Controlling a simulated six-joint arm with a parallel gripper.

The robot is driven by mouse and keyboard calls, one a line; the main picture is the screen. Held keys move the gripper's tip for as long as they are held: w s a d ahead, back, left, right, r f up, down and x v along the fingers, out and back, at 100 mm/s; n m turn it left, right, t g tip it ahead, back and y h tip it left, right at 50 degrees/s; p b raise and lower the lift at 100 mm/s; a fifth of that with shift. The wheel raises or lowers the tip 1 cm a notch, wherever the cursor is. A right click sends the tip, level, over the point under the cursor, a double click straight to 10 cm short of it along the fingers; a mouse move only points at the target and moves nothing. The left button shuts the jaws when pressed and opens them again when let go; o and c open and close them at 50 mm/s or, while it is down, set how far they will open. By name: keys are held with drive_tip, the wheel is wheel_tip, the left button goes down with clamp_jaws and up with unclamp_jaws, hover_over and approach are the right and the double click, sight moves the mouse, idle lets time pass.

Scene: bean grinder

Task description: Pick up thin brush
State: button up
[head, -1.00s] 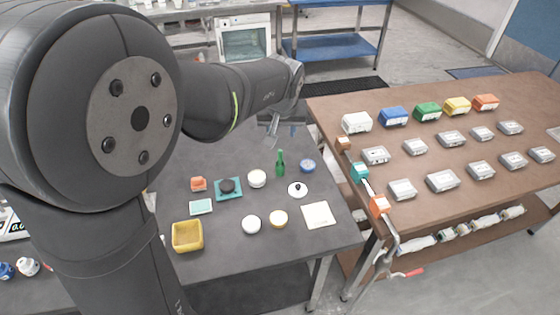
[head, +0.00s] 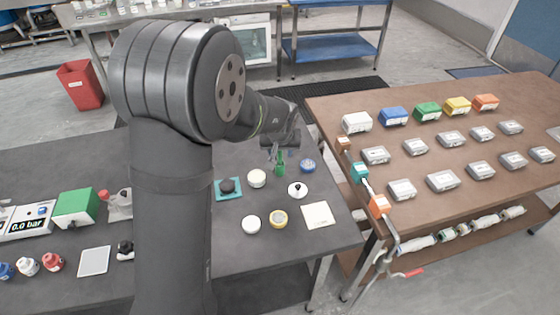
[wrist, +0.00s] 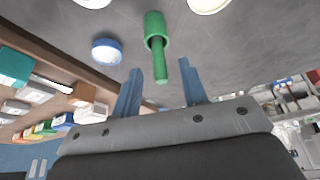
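A small upright green item (head: 280,169) stands on the dark table; a wider base and a thin stem rising from it show in the wrist view (wrist: 156,35). It may be the thin brush in a holder; bristles are not visible. My gripper (head: 278,150) is above it in the head view. In the wrist view my gripper (wrist: 160,68) is open, its two blue-grey fingers apart, with the tip of the green stem showing between them. I cannot tell if the stem is at finger depth; nothing is gripped.
Close by are a blue-rimmed round container (head: 307,166), a white round container (head: 257,178) and a white lid with black knob (head: 298,190). A black disc on a teal mat (head: 228,195) lies to the left. A brown table (head: 450,205) with several boxes adjoins at right.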

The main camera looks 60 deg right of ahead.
sight(280, 162)
drive_tip(key=shift+x, duration=1.55)
clamp_jaws()
drive_tip(key=shift+r, duration=0.1)
